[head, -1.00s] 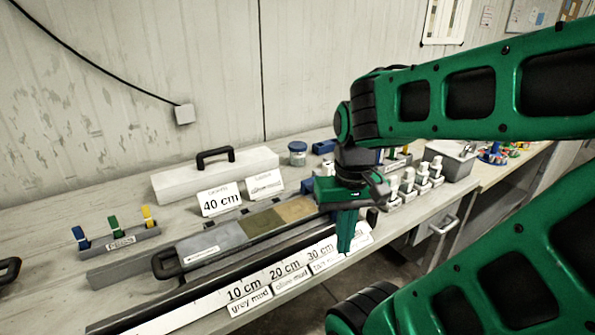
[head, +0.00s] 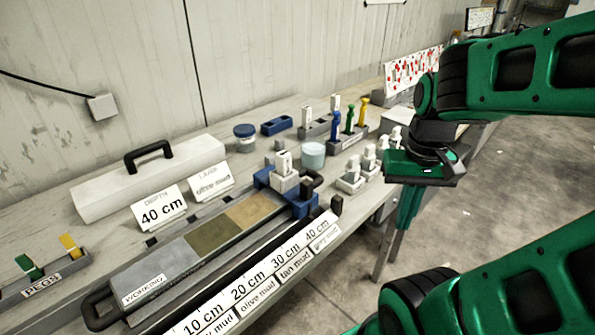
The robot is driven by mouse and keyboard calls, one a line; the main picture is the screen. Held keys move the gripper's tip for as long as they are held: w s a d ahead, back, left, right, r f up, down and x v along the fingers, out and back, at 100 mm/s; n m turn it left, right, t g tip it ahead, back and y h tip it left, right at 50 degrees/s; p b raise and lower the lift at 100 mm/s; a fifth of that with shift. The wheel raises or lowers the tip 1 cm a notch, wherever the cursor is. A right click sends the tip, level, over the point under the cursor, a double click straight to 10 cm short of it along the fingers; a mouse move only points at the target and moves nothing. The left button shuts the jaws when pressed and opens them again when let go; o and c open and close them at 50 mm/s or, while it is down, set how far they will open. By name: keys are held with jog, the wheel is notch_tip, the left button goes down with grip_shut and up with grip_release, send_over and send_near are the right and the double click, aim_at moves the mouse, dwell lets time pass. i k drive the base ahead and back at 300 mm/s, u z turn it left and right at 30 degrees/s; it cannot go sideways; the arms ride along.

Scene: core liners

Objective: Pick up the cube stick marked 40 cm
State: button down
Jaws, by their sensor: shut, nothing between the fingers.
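Several white cube sticks, small blocks with upright knobs, stand in a row at the bench's right edge; the nearest cube stick (head: 351,176) is plain to see, and another white one (head: 284,176) sits in the blue carriage on the core tray. I cannot read any mark on them. A card (head: 163,209) reads "40 cm", and a "40 cm" label (head: 319,228) is on the front scale strip. My gripper (head: 400,220) is shut and empty, pointing down to the right of the row, apart from it, with floor behind it. It partly covers the row's far surroundings.
The core tray (head: 160,277) lies along the bench. Behind it are a white box with a black handle (head: 150,178), a blue-lidded jar (head: 244,138), a pale blue cup (head: 312,155) and coloured pegs (head: 349,121). Open floor (head: 430,235) lies right of the bench.

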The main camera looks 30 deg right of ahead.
aim_at(284, 158)
jog(key=z, duration=1.75)
jog(key=k, duration=1.35)
jog(key=u, duration=0.65)
jog(key=i, duration=0.5)
